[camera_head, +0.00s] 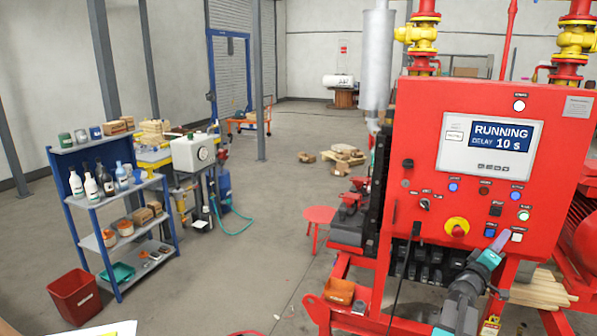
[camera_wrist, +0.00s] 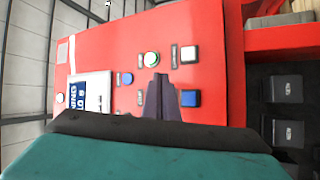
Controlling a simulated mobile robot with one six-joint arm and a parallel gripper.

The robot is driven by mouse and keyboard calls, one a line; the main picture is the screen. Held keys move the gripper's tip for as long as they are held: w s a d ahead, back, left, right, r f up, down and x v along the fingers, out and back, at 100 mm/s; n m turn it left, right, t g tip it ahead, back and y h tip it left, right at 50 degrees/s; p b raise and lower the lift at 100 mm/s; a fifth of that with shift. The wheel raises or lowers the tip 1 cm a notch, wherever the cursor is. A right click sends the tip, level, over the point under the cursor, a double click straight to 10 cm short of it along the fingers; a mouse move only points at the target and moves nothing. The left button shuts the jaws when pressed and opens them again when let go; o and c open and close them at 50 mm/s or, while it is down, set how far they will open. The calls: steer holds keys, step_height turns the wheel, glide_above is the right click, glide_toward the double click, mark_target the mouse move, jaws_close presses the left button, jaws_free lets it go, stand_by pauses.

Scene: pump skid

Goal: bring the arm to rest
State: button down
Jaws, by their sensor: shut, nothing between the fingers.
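My arm reaches up from the bottom right in the head view, in front of the red control panel (camera_head: 420,150). My gripper (camera_head: 500,240) is at the panel's lower right, near the lower buttons. In the wrist view its dark fingers (camera_wrist: 160,85) are together with nothing between them, and the panel face (camera_wrist: 205,50) is close behind. I cannot tell whether the fingertips touch the panel. The panel's screen (camera_head: 488,146) reads "RUNNING" and "DELAY 10 s". A lit green button (camera_wrist: 151,59) and a blue button (camera_wrist: 190,98) show beside the fingers.
A red and yellow stop knob (camera_head: 457,227) sits left of my gripper. The red skid frame (camera_head: 345,315) is below the panel. A red stool (camera_head: 319,215), a blue shelf (camera_head: 115,205) and a red bin (camera_head: 75,297) stand left. Open floor (camera_head: 260,250) lies between.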

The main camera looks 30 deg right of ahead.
steer(key=w+a+f+n+t+y+b, duration=0.15)
steer(key=w+a+f+t+y, duration=0.3)
steer(key=w+a+f, duration=0.6)
steer(key=w+a+f+n+t+y, duration=0.25)
steer(key=w+a+f+y, duration=0.35)
steer(key=w+f, duration=0.75)
steer(key=w+a+f+y+b, duration=0.15)
steer(key=a+f+y, duration=0.25)
steer(key=a+f, duration=0.8)
steer(key=w+a+f+y+b, duration=0.1)
steer(key=w+a+f+y, duration=0.2)
steer(key=a+f, duration=0.8)
steer(key=s+a+f+g+y+b, duration=0.1)
steer(key=s+a+f+g+y, duration=0.15)
steer(key=s+a+f, duration=0.65)
steer(key=s+a+f+g+y, duration=0.2)
steer(key=a+f+g, duration=0.2)
steer(key=a, duration=1.2)
steer(key=s+a+f+g, duration=0.2)
steer(key=s+a+g, duration=0.1)
steer(key=s, duration=0.5)
steer(key=s+a+f+m+g+b, duration=0.1)
steer(key=s+a+f+g, duration=0.1)
steer(key=s+a, duration=0.3)
steer(key=s+a+f+g+b, duration=0.1)
steer(key=s+a+g, duration=0.3)
steer(key=s, duration=0.7)
steer(key=shift+s+a+f, duration=0.15)
steer(key=shift+a+f, duration=0.15)
steer(key=shift+f, duration=0.3)
